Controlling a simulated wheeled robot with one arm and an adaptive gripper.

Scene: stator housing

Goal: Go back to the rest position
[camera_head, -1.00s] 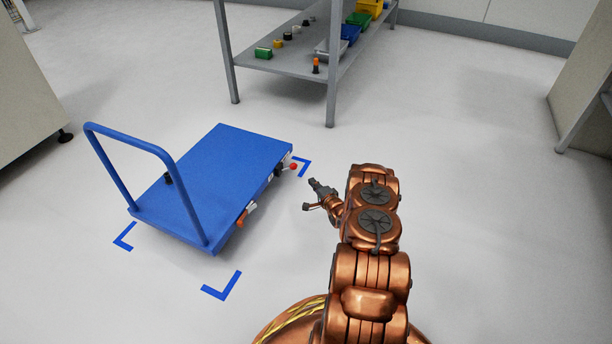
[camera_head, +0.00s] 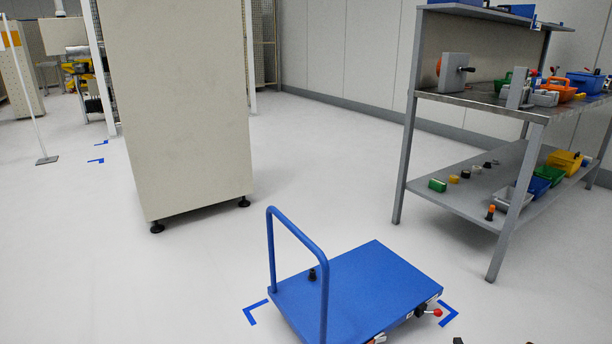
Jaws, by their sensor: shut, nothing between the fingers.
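Only a small dark tip of my gripper (camera_head: 457,341) shows at the bottom edge, just below and to the right of the trolley's red knob. It is shut and empty. The rest of the gripper and nearly all of my arm lie below the picture. The gripper appears apart from the blue trolley (camera_head: 370,285).
The trolley has an upright blue handle (camera_head: 298,236) and stands within blue floor corner marks (camera_head: 448,313). A grey workbench (camera_head: 480,205) with bins and parts stands at right. A tall beige cabinet (camera_head: 178,110) stands at left. The floor between them is clear.

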